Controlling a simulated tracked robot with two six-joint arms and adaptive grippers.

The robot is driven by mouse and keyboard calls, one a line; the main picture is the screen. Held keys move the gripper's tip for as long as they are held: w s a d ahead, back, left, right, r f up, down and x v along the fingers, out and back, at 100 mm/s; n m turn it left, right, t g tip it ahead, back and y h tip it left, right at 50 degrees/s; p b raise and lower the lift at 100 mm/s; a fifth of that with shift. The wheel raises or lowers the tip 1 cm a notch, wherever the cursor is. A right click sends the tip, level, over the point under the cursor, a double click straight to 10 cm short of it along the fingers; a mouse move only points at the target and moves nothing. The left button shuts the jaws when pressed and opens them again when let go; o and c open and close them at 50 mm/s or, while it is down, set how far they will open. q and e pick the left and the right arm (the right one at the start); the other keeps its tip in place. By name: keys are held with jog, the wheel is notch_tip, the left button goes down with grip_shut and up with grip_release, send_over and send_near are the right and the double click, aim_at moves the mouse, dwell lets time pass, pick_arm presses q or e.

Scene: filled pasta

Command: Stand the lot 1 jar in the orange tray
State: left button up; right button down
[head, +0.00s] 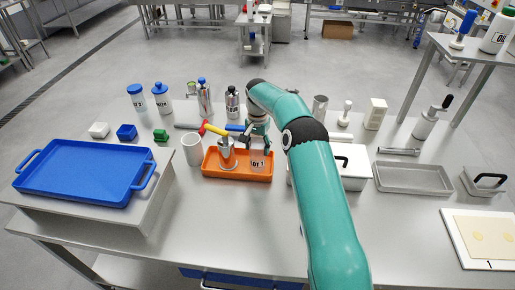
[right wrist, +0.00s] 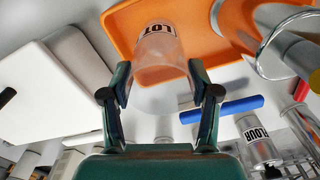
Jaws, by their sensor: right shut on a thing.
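The lot 1 jar (head: 257,163) is clear, with a white label reading LOT 1. In the head view it is upright over the right part of the orange tray (head: 212,170). I cannot tell whether its base touches the tray floor. My right gripper (head: 258,142) is shut on the jar, one finger on each side. The right wrist view shows the jar (right wrist: 160,65) between the fingers (right wrist: 163,95), with the orange tray (right wrist: 125,25) beyond it. A shiny metal container (head: 227,155) stands in the tray left of the jar. My left gripper is not in view.
A white cup (head: 192,149) stands just left of the orange tray. A white lidded box (head: 348,165) is close on its right. A blue tray (head: 85,170) lies at far left, a grey tray (head: 412,178) at right. The flour container (head: 232,103) stands behind. The table front is clear.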

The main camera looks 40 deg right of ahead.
jog(key=shift+c, duration=1.3)
grip_release()
jog(key=shift+f, duration=0.1)
notch_tip(320, 180, up, 12)
jog(key=p, duration=0.1)
